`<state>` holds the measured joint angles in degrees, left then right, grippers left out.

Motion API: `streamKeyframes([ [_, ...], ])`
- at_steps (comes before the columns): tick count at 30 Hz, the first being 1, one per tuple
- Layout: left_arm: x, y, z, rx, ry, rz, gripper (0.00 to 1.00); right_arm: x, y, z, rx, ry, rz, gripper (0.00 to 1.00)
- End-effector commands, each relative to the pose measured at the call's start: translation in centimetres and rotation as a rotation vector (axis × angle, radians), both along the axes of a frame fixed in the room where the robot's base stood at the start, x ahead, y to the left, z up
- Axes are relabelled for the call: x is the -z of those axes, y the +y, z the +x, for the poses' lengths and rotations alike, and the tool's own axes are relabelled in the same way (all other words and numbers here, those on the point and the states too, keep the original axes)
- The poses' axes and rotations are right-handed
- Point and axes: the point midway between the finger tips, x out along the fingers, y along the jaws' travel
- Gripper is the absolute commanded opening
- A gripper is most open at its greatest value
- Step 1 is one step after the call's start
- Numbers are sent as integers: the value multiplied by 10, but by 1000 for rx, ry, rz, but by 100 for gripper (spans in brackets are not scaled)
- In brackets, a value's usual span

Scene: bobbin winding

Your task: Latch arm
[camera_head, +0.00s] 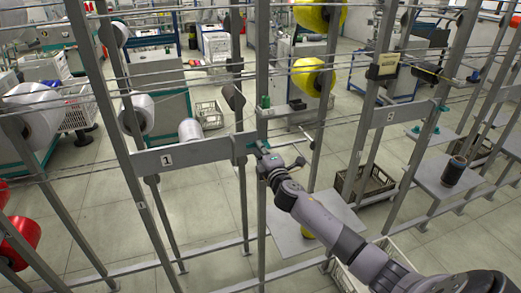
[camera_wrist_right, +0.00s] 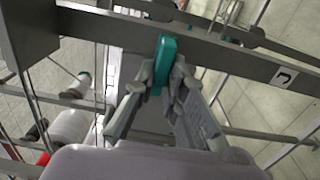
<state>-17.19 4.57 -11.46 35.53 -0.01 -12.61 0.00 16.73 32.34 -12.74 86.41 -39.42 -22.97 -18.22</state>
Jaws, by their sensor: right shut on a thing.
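A teal latch arm (camera_wrist_right: 164,60) stands out from the grey crossbar (camera_wrist_right: 233,65) in the right wrist view. My right gripper (camera_wrist_right: 163,85) has its two fingers closed around the latch arm's near end. In the head view, my right gripper (camera_head: 268,160) reaches up from the lower right to the grey upright, at the right end of the crossbar marked 1 (camera_head: 190,153). Teal parts of the latch arm (camera_head: 254,146) show just beyond the fingers there; the rest is hidden by the gripper. My left gripper is in neither view.
Thin rails and grey uprights surround my right arm closely. Yellow bobbins (camera_head: 312,77) hang behind the frame, and white bobbins (camera_head: 137,113) sit to the left. A grey plate (camera_head: 310,226) lies below my forearm. A dark spool (camera_head: 453,171) stands on a plate at right.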

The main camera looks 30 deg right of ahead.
Motion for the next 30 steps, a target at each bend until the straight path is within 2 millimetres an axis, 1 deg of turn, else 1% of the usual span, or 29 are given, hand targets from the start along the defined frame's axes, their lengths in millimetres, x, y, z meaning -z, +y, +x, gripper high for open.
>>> streamKeyframes([
  [5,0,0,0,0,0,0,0,1,1,0,-1,2,-4,0],
  [6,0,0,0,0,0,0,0,1,1,0,-1,2,-4,14],
  [14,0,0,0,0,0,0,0,1,0,0,-1,1,-1,31],
  [24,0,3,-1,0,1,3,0,1,1,-2,0,1,0,32],
  [26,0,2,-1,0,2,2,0,1,2,-7,-1,2,0,32],
  [29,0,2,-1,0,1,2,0,3,5,-20,-2,3,0,32],
  [30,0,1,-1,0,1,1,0,2,7,-27,-2,3,1,32],
])
